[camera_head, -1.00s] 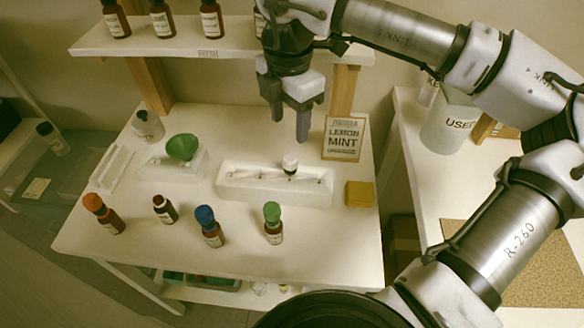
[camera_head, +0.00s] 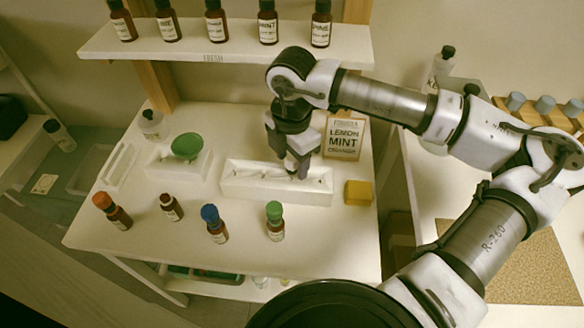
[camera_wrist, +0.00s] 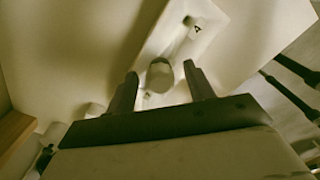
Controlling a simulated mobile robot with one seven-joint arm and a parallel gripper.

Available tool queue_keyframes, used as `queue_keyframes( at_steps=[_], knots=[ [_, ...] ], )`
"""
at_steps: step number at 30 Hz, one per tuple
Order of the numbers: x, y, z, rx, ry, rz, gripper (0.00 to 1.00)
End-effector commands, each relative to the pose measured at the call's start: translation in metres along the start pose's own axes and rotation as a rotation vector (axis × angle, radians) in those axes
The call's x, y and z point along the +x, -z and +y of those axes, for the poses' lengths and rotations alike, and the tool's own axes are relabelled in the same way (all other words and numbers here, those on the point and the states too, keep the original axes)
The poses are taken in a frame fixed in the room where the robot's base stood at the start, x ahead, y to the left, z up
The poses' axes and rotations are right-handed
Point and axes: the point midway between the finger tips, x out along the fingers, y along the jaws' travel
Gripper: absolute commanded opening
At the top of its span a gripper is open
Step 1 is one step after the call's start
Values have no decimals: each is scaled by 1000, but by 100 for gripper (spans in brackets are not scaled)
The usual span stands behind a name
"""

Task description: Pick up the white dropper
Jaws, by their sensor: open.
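The white dropper (camera_wrist: 160,74) shows in the wrist view as a pale rounded bulb standing in the white rack. In the head view it is mostly hidden by the fingers. The white rack (camera_head: 262,193) is a long low block with a recessed top in the middle of the table. My gripper (camera_head: 297,170) is open and low over the right part of the rack. In the wrist view, its two fingers (camera_wrist: 161,76) appear on either side of the dropper, with small gaps. I cannot tell the exact height of the fingertips against the bulb.
The lemon mint card (camera_head: 343,137) stands close behind my gripper, and a yellow block (camera_head: 358,193) lies to the right. A green funnel (camera_head: 187,146) sits left. The bottle shelf (camera_head: 215,45) is above.

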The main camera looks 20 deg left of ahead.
Motion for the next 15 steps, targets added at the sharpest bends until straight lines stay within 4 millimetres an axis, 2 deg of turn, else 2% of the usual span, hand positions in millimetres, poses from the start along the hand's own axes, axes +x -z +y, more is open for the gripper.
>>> queue_keyframes(
  at_steps=[2,9,15],
  knots=[
    [0,0,0,0,0,0,53],
    [0,0,0,0,0,0,23],
    [0,0,0,0,1,0,21]
  ],
)
